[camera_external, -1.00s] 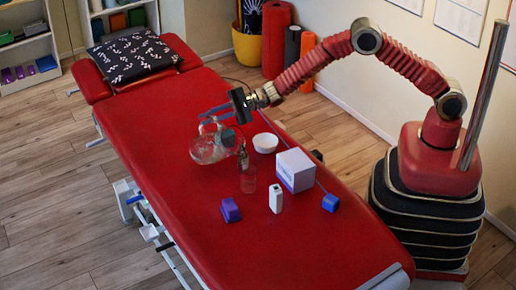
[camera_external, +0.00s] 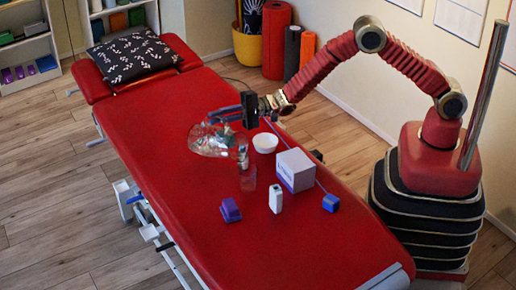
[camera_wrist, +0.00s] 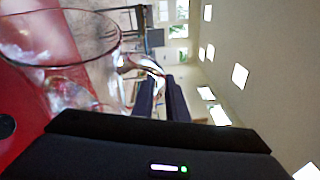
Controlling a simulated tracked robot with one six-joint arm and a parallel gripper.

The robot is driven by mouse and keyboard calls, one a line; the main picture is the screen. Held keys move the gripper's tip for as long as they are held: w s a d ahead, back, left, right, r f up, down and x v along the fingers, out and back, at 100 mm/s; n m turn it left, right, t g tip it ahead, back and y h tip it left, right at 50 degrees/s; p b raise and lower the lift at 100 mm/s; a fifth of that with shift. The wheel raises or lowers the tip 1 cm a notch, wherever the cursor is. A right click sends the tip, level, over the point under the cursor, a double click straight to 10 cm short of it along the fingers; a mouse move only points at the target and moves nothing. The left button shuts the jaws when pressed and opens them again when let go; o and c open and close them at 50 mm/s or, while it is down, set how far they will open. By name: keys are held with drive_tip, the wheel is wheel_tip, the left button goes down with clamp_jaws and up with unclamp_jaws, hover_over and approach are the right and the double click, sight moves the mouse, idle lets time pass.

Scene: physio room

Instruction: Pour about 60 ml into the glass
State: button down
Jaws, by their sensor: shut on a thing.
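A clear glass jug (camera_external: 206,143) is in my gripper (camera_external: 226,114), which is shut on its handle. The jug is tilted, above the left part of the red couch, up and left of the drinking glass. The wrist view shows the jug's round rim (camera_wrist: 62,62) at the left and its handle (camera_wrist: 143,68) at the fingers (camera_wrist: 160,97). The clear drinking glass (camera_external: 248,181) stands on the couch. No stream or level of liquid can be made out in the glass.
A small bottle-like thing (camera_external: 243,157) is just behind the glass. A white bowl (camera_external: 265,143), a white box (camera_external: 295,170), a white small container (camera_external: 275,199), a purple block (camera_external: 230,210) and a blue block (camera_external: 330,203) are nearby. The front of the couch (camera_external: 300,245) is clear.

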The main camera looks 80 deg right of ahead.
sight(223, 118)
drive_tip(key=shift+s+a+r+n+y, duration=0.15)
drive_tip(key=shift+s+a+r+n, duration=0.25)
drive_tip(key=shift+s, duration=0.2)
drive_tip(key=shift+s+a+r+n+y, duration=0.15)
drive_tip(key=shift+s+a+r+n, duration=0.2)
drive_tip(key=shift+s, duration=0.2)
drive_tip(key=shift+s+r+p, duration=0.2)
drive_tip(key=shift+s+p, duration=0.05)
drive_tip(key=shift+p, duration=0.05)
drive_tip(key=shift+s+a+r+n+t, duration=0.25)
drive_tip(key=shift+s+n+t, duration=0.15)
drive_tip(key=shift+n, duration=0.15)
drive_tip(key=shift+w+d+p, duration=0.1)
drive_tip(key=shift+p, duration=0.2)
drive_tip(key=shift+w+d+f, duration=0.15)
drive_tip(key=shift+w+d, duration=0.05)
drive_tip(key=shift+w, duration=0.2)
drive_tip(key=shift+s+a+r+y+p, duration=0.2)
drive_tip(key=shift+s+y+p, duration=0.1)
drive_tip(key=shift+p, duration=0.05)
idle(1.0)
